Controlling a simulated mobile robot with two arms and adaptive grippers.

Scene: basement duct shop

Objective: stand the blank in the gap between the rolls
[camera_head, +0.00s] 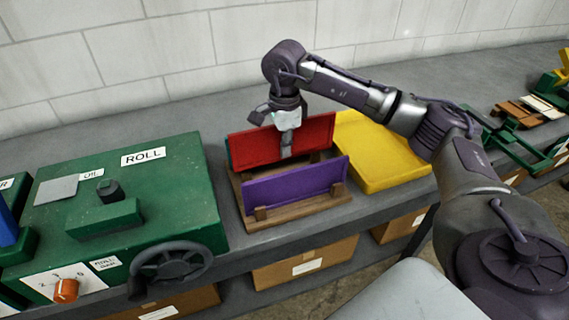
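A green machine labelled ROLL (165,215) stands at the left of the bench, with a dark handwheel (172,268) on its front. I cannot make out rolls or a gap between them. A wooden rack (300,222) holds a red sheet (255,148) and a purple sheet (295,187), both on edge. A sliver of a green sheet shows behind the red one. I cannot tell which sheet is the blank. My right gripper (280,138) is at the red sheet's top edge, with one finger in front of its face. The other finger is unclear. My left gripper is out of view.
A yellow tray-like piece (385,160) lies right of the rack, under my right arm. Cardboard boxes (305,263) sit on the shelf below. Green frames and wood pieces (525,110) are at far right. Bare bench lies behind the rack.

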